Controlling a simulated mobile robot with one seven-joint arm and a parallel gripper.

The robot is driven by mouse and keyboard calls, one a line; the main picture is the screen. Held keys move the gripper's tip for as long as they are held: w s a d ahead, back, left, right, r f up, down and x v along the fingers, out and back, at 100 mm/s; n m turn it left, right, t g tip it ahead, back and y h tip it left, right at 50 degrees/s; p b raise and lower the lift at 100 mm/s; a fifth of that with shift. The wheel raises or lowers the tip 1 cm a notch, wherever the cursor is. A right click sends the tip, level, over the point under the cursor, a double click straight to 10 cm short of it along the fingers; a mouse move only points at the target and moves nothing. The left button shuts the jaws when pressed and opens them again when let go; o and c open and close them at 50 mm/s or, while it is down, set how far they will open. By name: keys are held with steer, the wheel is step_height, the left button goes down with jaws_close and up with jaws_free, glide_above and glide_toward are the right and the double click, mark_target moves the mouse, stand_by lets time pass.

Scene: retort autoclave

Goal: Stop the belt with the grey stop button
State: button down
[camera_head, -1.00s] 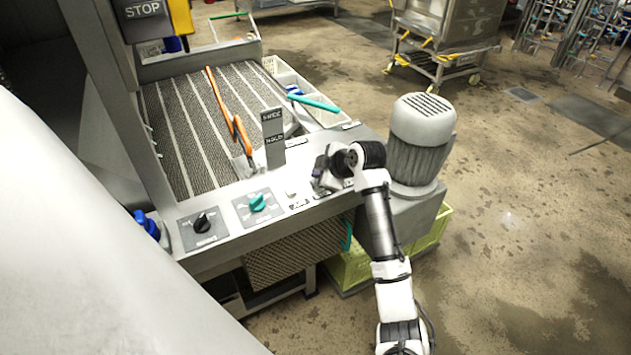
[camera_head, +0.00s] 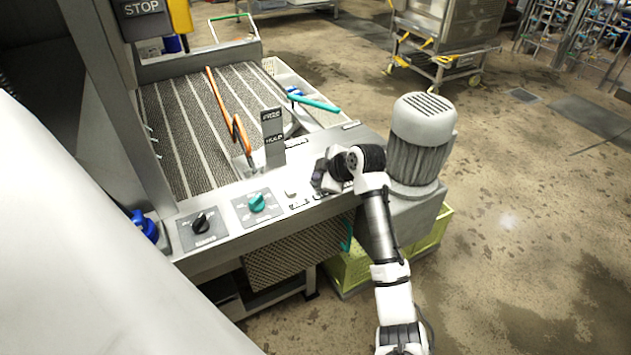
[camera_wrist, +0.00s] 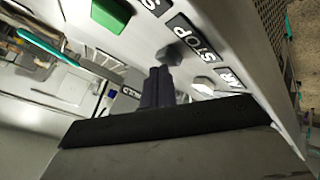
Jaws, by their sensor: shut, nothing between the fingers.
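The grey stop button (camera_wrist: 172,55) shows in the wrist view on the light panel, beside a black label reading STOP (camera_wrist: 196,38). My gripper (camera_wrist: 158,74) is shut and empty, its dark fingertips right at the grey button's near side. I cannot tell whether they touch it. In the head view my gripper (camera_head: 324,178) is low over the right end of the control panel (camera_head: 240,232) and hides the stop button. The striped belt (camera_head: 190,130) lies behind the panel, with an orange-handled tool (camera_head: 222,110) on it.
A green button (camera_wrist: 110,13) and a pale button (camera_wrist: 203,87) flank the stop button in the wrist view. An upright sign plate (camera_head: 273,138) and a grey motor (camera_head: 421,140) stand near my gripper.

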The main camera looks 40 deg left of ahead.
steer(key=shift+f, duration=0.3)
steer(key=shift+r, duration=0.1)
stand_by(0.3)
steer(key=shift+r+p, duration=0.45)
steer(key=shift+r, duration=0.45)
steer(key=shift+r, duration=0.1)
steer(key=shift+r+p, duration=1.7)
steer(key=shift+r, duration=0.7)
